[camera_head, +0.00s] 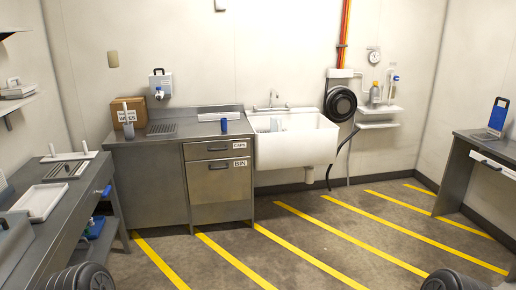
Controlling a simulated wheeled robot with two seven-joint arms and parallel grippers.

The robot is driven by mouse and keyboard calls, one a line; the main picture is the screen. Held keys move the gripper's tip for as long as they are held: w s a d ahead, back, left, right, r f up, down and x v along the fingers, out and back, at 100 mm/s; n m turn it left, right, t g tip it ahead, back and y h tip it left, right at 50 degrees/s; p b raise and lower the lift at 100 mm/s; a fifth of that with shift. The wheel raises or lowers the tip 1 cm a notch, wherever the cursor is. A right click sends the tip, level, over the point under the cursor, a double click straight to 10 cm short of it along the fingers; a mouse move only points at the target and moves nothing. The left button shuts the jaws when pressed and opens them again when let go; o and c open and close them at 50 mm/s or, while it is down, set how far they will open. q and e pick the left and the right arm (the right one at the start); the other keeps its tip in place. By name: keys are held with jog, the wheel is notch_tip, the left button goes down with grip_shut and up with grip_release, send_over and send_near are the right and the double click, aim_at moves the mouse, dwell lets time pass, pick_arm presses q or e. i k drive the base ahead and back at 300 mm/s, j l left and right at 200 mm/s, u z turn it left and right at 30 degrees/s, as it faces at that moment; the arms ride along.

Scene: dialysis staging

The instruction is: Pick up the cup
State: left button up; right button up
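A small blue cup (223,126) stands upright on the steel counter (190,137), near its front edge and above the drawer marked CAPS. It is small in the picture, and nothing touches it that I can see. Neither of my grippers shows in the head view. Only dark rounded parts, which look like my own arms, show at the bottom left and bottom right edges, far from the cup.
A white sink (295,150) adjoins the counter on the right. A cardboard box (128,113) stands at the counter's left end. A side bench (58,218) with a white tray (38,201) runs along the left. The yellow-striped floor (290,240) in front is clear.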

aim_at(224, 121)
jog(key=i+u, duration=0.1)
jog(key=i, duration=0.45)
jog(key=i+l+u, duration=0.1)
jog(key=i, duration=0.4)
jog(key=i+l+u, duration=0.15)
jog(key=i, duration=0.4)
jog(key=i+l+u, duration=0.1)
jog(key=i, duration=0.4)
jog(key=i+l+z, duration=0.2)
jog(key=i+l, duration=0.25)
jog(key=i+l+z, duration=0.2)
jog(key=i+l, duration=0.2)
jog(key=i+l+z, duration=0.2)
jog(key=i, duration=0.35)
jog(key=l, duration=0.1)
